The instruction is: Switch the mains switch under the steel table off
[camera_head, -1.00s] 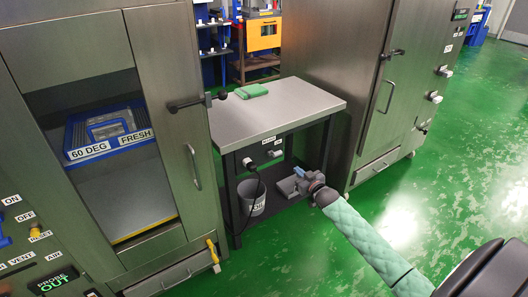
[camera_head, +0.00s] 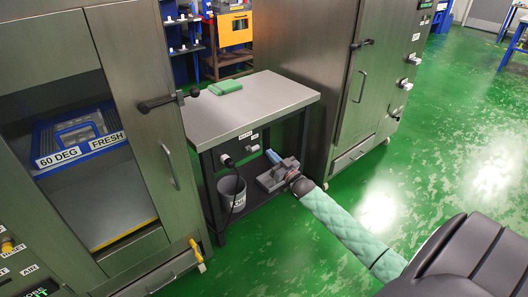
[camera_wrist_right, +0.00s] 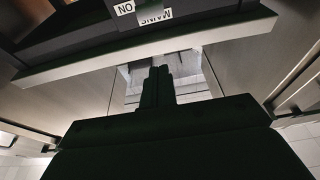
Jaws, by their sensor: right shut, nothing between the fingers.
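The steel table (camera_head: 250,103) stands between two steel cabinets. Under its top is a dark panel with small white labels (camera_head: 246,135) and a pale switch-like part (camera_head: 254,148); its position is too small to read. A black plug with a cable (camera_head: 227,160) sits to its left. My right gripper (camera_head: 271,155) is shut and empty, below and right of the pale part, apparently apart from it. In the right wrist view its shut fingers (camera_wrist_right: 157,88) point towards the panel, where upside-down labels (camera_wrist_right: 153,14) read ON and MAINS. The switch is not clear there. My left gripper is out of view.
A grey bin (camera_head: 232,190) stands on the table's dark lower shelf. A green folded cloth (camera_head: 225,87) lies on the top. The table's front right leg (camera_head: 301,143) is close to my right gripper. The left cabinet's handle bar (camera_head: 160,102) sticks out near the table.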

